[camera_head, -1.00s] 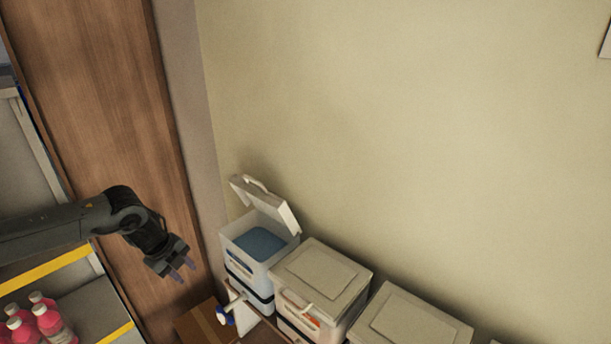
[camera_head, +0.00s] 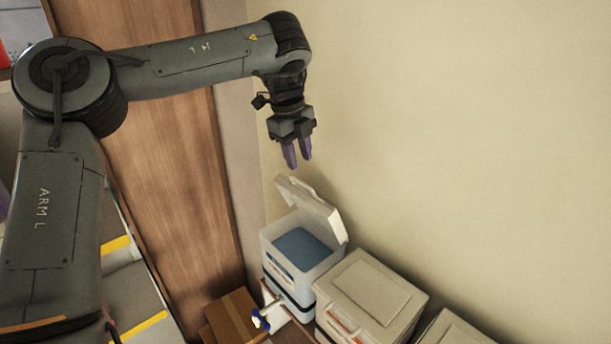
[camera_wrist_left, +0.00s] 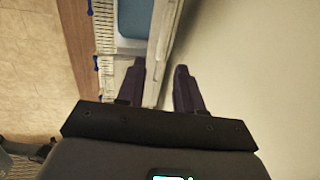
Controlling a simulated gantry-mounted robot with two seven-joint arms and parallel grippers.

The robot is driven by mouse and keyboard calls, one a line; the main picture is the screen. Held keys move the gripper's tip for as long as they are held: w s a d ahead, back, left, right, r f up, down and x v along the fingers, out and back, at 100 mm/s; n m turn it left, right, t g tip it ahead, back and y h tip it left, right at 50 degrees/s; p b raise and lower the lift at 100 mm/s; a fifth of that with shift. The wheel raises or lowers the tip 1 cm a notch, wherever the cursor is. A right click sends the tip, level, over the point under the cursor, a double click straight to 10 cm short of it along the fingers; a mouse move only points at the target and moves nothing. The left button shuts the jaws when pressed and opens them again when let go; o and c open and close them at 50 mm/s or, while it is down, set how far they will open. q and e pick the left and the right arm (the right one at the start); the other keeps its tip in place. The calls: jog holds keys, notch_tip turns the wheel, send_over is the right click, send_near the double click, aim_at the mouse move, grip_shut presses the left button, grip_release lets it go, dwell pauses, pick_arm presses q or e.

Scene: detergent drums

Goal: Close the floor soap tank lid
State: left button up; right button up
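The tank (camera_head: 290,262) is a whitish box with blue liquid inside, standing against the wall. Its white lid (camera_head: 312,208) is open, tilted up on the wall side. My left gripper (camera_head: 298,164) is above the raised lid, fingers pointing down, with a gap between the fingers and nothing held. In the left wrist view the two dark fingers (camera_wrist_left: 164,82) are apart; the edge of the open lid (camera_wrist_left: 165,40) lies beyond them, with the blue liquid (camera_wrist_left: 135,18) to its left. Contact with the lid cannot be made out. My right gripper is not in view.
Closed lidded tanks (camera_head: 370,297) stand to the right of the open one. A blue-and-white tap (camera_head: 262,318) sticks out in front. A cardboard box (camera_head: 233,316) is on the lower left. The wall (camera_head: 450,130) is close behind the lid.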

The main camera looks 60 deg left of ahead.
aim_at(305, 184)
pick_arm(q)
jog(key=shift+p+x, duration=0.65)
jog(key=shift+x, duration=2.85)
jog(key=shift+c, duration=0.5)
grip_shut()
